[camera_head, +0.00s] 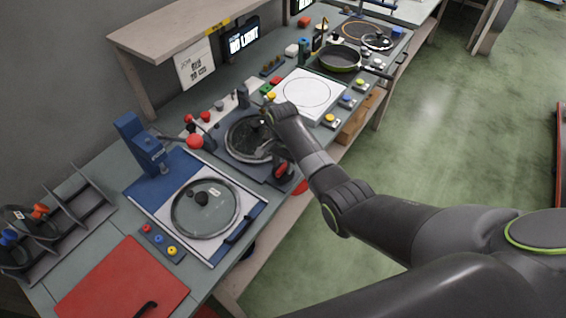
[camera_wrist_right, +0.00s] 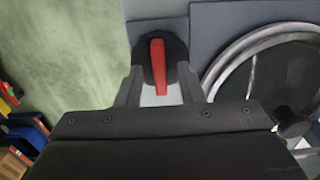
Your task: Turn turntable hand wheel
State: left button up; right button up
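The turntable (camera_head: 236,150), a dark round disc in a metal ring, sits on a grey plate on the bench. Part of its ring shows at the right of the right wrist view (camera_wrist_right: 222,68). A black round knob with a red bar (camera_head: 283,172), seemingly the hand wheel, is at the plate's front side. It also shows in the right wrist view (camera_wrist_right: 158,62). My right gripper (camera_head: 272,155) is open above it. In the wrist view its two fingers (camera_wrist_right: 159,92) stand apart on either side of the knob's lower part; contact cannot be told. My left gripper is not in view.
A glass lid in a framed blue-and-white station (camera_head: 237,236) lies to the left. Red-tipped levers (camera_head: 195,141) stand behind the turntable. A white plate (camera_head: 322,107), small button boxes and a pan (camera_head: 340,60) are to the right. The green floor in front is clear.

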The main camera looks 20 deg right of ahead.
jog(key=shift+f, duration=0.15)
grip_shut()
